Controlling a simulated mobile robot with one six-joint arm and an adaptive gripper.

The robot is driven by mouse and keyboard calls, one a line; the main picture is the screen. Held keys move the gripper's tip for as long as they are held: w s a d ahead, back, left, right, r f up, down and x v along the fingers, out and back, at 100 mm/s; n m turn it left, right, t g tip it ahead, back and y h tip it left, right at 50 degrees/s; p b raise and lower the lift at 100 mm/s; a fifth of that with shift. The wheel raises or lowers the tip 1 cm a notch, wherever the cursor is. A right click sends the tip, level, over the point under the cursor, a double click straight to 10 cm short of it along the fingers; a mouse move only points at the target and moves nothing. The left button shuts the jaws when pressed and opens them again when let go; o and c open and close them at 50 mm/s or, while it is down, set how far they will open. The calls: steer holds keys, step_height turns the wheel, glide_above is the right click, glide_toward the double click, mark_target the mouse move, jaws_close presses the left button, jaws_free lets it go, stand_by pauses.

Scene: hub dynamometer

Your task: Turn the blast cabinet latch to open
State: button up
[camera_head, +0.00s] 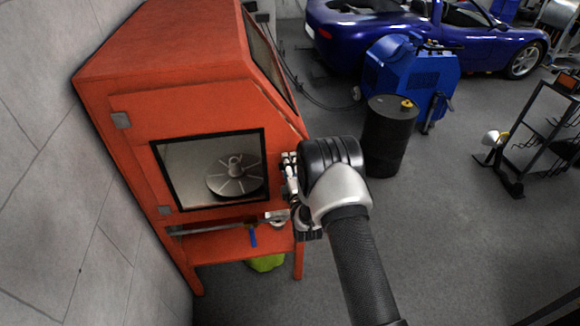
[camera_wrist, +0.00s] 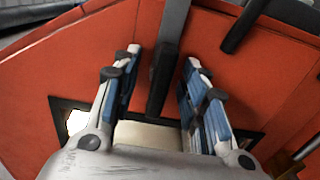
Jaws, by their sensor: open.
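The blast cabinet (camera_head: 200,100) is orange, with a dark-framed window in its front door (camera_head: 140,105). My gripper (camera_head: 289,172) is at the right edge of the door, beside the window. In the wrist view my gripper (camera_wrist: 161,60) is open, with one finger on each side of a dark grey bar, which looks like the latch (camera_wrist: 161,80). Gaps show between the bar and both fingers. The orange cabinet face (camera_wrist: 60,60) lies behind them. The latch is hidden by my gripper in the head view.
A ledge (camera_head: 225,228) with small items runs below the window. A black drum (camera_head: 388,140) and a blue machine (camera_head: 408,78) stand to the right, with a blue car (camera_head: 460,45) behind. A grey wall (camera_head: 60,180) is close on the left.

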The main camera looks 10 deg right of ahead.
jaws_close()
stand_by(0.4)
steer(key=shift+f+m+b, duration=0.1)
steer(key=shift+m+b, duration=0.2)
steer(key=shift+b, duration=0.1)
steer(key=m+b, duration=0.2)
steer(key=shift+f+m+b, duration=0.1)
steer(key=shift+m+b, duration=0.2)
steer(key=shift+b, duration=0.1)
steer(key=m+b, duration=1)
steer(key=shift+m, duration=0.4)
steer(key=shift+r+m+b, duration=0.2)
steer(key=shift+m+b, duration=1.25)
steer(key=shift+m, duration=0.45)
